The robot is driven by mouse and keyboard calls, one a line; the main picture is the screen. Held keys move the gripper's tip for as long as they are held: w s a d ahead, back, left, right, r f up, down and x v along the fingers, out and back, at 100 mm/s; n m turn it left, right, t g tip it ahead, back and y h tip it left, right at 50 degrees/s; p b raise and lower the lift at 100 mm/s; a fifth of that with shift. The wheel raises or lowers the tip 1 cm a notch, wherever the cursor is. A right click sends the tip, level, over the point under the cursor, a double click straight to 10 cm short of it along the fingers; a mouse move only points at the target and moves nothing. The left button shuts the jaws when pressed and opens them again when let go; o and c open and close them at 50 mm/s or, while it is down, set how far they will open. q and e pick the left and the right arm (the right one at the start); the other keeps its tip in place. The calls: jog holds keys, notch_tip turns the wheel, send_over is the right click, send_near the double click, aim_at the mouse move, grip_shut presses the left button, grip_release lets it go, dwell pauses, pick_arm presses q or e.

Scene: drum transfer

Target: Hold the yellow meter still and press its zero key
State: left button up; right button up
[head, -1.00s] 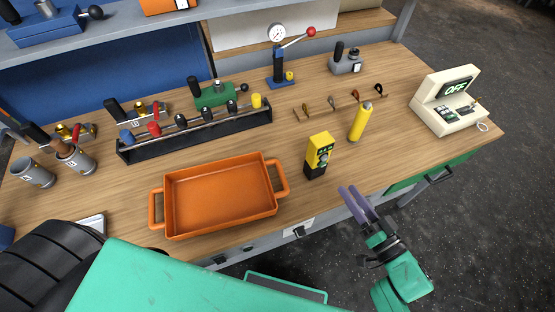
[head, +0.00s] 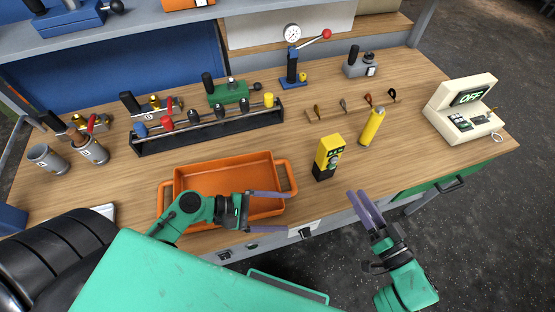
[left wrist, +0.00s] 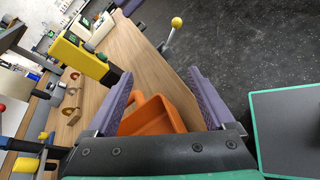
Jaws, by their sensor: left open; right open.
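The yellow meter (head: 328,155), a block with a black lower part and a dark display and keys on its face, stands upright near the bench's front edge. It also shows in the left wrist view (left wrist: 80,55), at upper left. The zero key is too small to tell apart. My left gripper (head: 288,212) is open and empty over the right end of the orange tray, left of and nearer than the meter; its fingers frame the left wrist view (left wrist: 158,78). My right gripper (head: 358,194) is open and empty in front of the bench edge, right of the meter and apart from it.
The orange tray (head: 185,176) lies left of the meter. A yellow cylinder (head: 371,126) stands behind it to the right. A black rack (head: 210,131) with several coloured-handled tools is behind the tray. A cream device reading OFF (head: 462,110) sits at far right. Bare wood surrounds the meter.

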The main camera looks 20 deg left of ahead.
aim_at(323, 147)
pick_arm(q)
jog(key=w+a+r+n+t+h, duration=0.1)
jog(key=w+a+r+n+t, duration=0.2)
jog(key=w+r+n+t, duration=0.45)
jog(key=w+d, duration=0.3)
jog(key=w+d+n+g, duration=0.1)
jog(key=w+d, duration=0.3)
jog(key=w+d+n, duration=0.1)
jog(key=w+d, duration=0.3)
jog(key=shift+w+d+r+g, duration=0.2)
jog(key=shift+d+r+g, duration=0.05)
jog(key=shift+r, duration=0.1)
grip_shut()
pick_arm(e)
grip_shut()
jog(key=shift+w+a+n, duration=0.45)
jog(key=shift+w+n, duration=0.05)
jog(key=shift+n, duration=0.7)
jog(key=shift+w+a+n, duration=0.4)
jog(key=shift+w+n, duration=0.05)
jog(key=shift+n, duration=0.75)
jog(key=shift+w+a+n, duration=0.45)
jog(key=shift+w+n, duration=0.05)
jog(key=shift+n, duration=0.7)
